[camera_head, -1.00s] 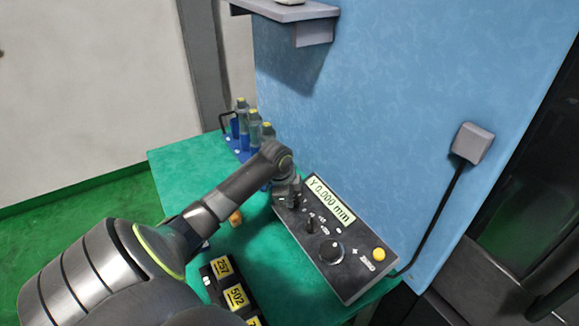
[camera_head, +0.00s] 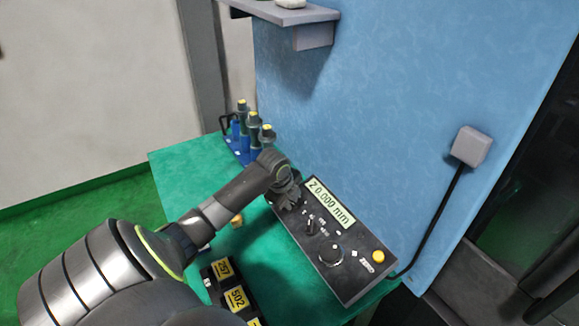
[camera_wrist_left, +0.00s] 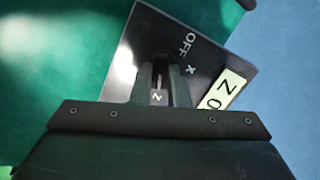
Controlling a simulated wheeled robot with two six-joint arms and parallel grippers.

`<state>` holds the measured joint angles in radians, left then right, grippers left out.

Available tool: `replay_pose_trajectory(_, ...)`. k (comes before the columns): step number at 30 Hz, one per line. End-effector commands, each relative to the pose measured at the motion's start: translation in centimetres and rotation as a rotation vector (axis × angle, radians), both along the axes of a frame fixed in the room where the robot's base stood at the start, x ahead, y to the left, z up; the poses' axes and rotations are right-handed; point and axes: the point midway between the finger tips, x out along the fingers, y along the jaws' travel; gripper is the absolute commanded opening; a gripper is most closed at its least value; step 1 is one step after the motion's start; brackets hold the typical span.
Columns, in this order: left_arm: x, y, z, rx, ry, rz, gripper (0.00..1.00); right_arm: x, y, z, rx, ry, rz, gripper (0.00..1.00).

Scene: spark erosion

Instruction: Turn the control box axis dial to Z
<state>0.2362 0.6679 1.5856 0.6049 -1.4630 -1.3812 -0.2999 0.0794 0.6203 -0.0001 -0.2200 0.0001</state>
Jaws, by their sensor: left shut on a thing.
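The black control box (camera_head: 340,278) sits on the green table, its display (camera_head: 331,203) reading "Z 0.000 mm". My left gripper (camera_head: 288,196) is at the box's far left end, where the axis dial is hidden under it in the head view. In the left wrist view the left gripper (camera_wrist_left: 162,86) is shut on the axis dial (camera_wrist_left: 157,97), with a "Z" mark showing between the fingers. "OFF" and "X" marks show on the panel (camera_wrist_left: 150,30) beyond the fingers. My right gripper is not in view.
Other knobs, such as a round one (camera_head: 331,253), and a yellow button (camera_head: 379,256) are on the box. Black blocks with yellow labels (camera_head: 236,297) lie at the front. A blue wall rises behind.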

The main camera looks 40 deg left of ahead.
Motion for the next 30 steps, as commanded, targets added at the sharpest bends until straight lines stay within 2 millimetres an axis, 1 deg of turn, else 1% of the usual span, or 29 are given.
replay_pose_trajectory(9,0.0,0.0,0.1,0.002,-0.002,-0.005,0.0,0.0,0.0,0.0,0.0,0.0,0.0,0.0)
replay_pose_trajectory(10,0.0,0.0,0.1,0.002,-0.002,-0.005,0.16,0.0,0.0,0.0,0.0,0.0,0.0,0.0)
replay_pose_trajectory(15,0.0,0.0,0.1,0.002,-0.002,-0.004,0.36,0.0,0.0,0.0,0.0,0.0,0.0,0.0)
replay_pose_trajectory(25,-0.1,0.0,0.3,0.001,-0.002,-0.003,0.36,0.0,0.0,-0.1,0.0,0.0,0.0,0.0)
replay_pose_trajectory(28,-0.3,0.0,1.0,0.002,-0.002,-0.002,0.36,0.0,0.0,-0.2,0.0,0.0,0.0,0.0)
replay_pose_trajectory(30,-0.6,0.0,1.9,0.005,-0.003,-0.003,0.36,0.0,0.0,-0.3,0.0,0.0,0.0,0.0)
